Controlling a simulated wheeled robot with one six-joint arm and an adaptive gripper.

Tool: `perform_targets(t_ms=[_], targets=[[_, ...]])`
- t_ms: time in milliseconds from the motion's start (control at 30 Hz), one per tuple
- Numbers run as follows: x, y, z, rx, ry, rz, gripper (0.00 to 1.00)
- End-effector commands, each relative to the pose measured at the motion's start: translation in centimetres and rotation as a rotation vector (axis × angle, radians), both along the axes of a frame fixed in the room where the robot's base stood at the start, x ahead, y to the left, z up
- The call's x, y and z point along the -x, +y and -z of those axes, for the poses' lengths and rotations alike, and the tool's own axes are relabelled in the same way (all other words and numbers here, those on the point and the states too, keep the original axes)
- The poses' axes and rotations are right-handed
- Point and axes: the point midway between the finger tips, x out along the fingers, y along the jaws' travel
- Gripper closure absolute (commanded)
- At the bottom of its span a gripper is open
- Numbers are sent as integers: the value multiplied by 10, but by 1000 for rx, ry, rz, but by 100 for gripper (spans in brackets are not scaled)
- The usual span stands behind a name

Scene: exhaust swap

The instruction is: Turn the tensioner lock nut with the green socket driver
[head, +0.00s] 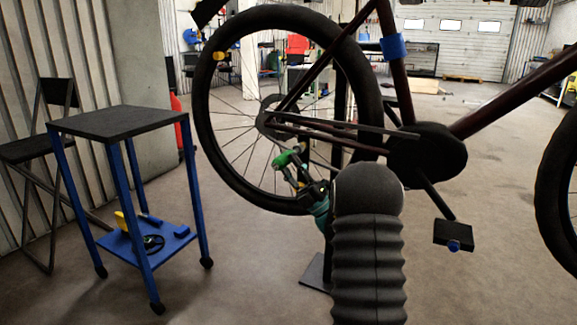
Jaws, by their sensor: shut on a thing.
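A dark bicycle stands raised, with its rear wheel (203,95) and its chain guard (428,150) in the middle of the head view. My gripper (300,176) is beside the lower part of the rear wheel, below the chain stay (335,130). I cannot tell whether the driver touches the bicycle. The tensioner lock nut is too small or hidden to make out. My own arm covers the area right of the gripper.
A blue cart with a bare black top (118,122) stands at the left; its lower shelf (165,243) holds a yellow item and other small tools. A black chair (30,150) is behind it. A pedal (454,233) hangs at the right. Floor between cart and wheel is clear.

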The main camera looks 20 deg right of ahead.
Motion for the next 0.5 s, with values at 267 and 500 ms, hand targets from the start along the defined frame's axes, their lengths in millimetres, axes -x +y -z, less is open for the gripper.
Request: perform_targets(t_ms=[267, 500], targets=[[-3, -5, -1, 0, -2, 0, 100], [-7, -8, -1, 0, 0, 0, 100]])
